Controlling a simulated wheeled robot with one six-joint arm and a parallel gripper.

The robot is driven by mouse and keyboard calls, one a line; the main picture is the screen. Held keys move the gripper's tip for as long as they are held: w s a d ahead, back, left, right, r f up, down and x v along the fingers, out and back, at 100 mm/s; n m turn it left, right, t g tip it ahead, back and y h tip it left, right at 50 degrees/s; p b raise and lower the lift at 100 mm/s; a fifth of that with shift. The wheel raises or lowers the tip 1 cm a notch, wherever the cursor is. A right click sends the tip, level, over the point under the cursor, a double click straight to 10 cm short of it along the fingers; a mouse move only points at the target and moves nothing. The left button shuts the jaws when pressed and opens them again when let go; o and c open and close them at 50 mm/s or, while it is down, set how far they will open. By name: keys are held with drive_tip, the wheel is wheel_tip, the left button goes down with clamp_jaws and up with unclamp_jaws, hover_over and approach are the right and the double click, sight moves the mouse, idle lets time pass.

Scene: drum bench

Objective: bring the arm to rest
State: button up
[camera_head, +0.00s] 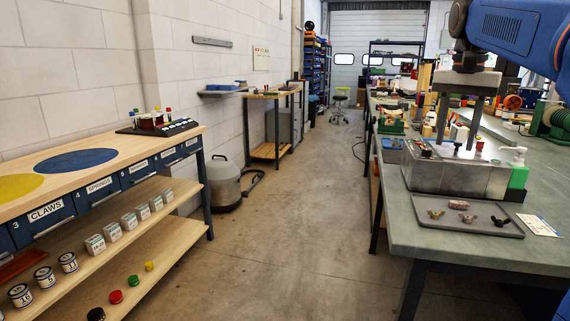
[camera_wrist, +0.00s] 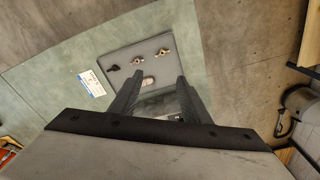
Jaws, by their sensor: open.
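My gripper (camera_head: 458,145) hangs pointing down at the upper right of the head view, from my blue arm. Its two fingers are apart with nothing between them. In the wrist view my gripper (camera_wrist: 158,78) is also open and empty. Beyond its fingertips lies a grey tray (camera_wrist: 182,62) holding several small claw-like pieces. The same tray (camera_head: 480,229) sits in front of the metal box in the head view.
A white card (camera_head: 538,225) lies right of the tray, and a green bottle (camera_head: 518,176) stands beside the box. A wooden bench (camera_head: 110,150) with labelled drawers is at the left, a grey vacuum (camera_head: 224,183) behind it. The floor aisle between the benches is clear.

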drive_tip(key=s+a+f+n+t, duration=0.1)
drive_tip(key=s+a+f+n, duration=0.2)
drive_tip(key=s+f, duration=0.5)
drive_tip(key=s+a+f+n+t, duration=0.1)
drive_tip(key=s+a+f, duration=0.3)
drive_tip(key=s+f, duration=0.5)
drive_tip(key=s+a+f+n+t, duration=0.2)
drive_tip(key=s+a+f+n, duration=0.2)
drive_tip(key=s+f, duration=0.4)
wheel_tip(320, 180, down, 7)
drive_tip(key=shift+s+a+r+n+y, duration=0.1)
drive_tip(key=shift+s+a+n+y, duration=0.05)
drive_tip(key=shift+s+n+y, duration=0.15)
